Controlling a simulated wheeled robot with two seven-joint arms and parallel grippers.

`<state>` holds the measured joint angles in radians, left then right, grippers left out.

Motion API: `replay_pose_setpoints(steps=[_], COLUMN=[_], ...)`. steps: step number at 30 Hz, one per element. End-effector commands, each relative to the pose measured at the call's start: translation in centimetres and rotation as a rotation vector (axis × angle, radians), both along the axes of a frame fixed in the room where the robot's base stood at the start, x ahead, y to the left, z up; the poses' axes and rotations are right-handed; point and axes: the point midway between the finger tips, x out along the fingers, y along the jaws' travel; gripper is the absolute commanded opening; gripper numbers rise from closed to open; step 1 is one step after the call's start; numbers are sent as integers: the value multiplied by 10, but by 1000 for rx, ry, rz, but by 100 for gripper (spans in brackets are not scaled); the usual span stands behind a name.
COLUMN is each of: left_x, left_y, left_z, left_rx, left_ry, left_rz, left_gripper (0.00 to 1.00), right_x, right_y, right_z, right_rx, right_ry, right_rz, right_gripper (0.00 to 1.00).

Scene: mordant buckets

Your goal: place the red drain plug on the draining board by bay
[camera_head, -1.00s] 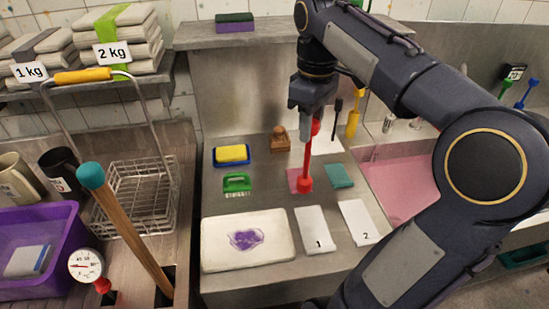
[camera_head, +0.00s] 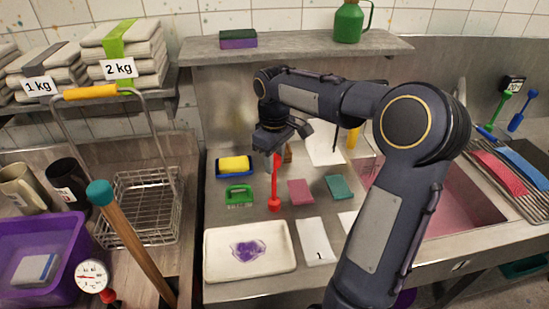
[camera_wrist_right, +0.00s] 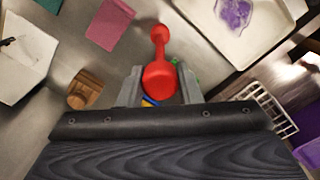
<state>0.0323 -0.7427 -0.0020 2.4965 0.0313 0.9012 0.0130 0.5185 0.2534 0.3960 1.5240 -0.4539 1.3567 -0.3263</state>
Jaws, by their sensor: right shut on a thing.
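My left gripper is not in view.
A green brush (camera_head: 239,195), a pink cloth (camera_head: 300,192), a teal cloth (camera_head: 340,187) and a white tray with a purple stain (camera_head: 215,262) lie close by. A pink-filled sink (camera_head: 455,205) is at right. A wire basket (camera_head: 140,225) stands left.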

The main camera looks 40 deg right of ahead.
Motion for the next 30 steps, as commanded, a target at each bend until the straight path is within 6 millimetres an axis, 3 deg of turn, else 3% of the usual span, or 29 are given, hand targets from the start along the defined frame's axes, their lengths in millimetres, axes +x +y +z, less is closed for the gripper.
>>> replay_pose_setpoints(steps=[10,11,15,24,30], left_x=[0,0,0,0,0], left_y=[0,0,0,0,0], left_z=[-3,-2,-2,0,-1], left_rx=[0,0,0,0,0], left_ry=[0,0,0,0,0], left_rz=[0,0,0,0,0], left_gripper=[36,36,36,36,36], right_x=[0,0,0,0,1], right_y=[0,0,0,0,-1], right_z=[-4,-3,-3,0,23], right_rx=[-1,-1,-1,-1,-3], right_ry=[-1,-1,-1,-1,-7], right_rz=[0,-1,-1,0,-2], right_gripper=[0,35,53,53,53])
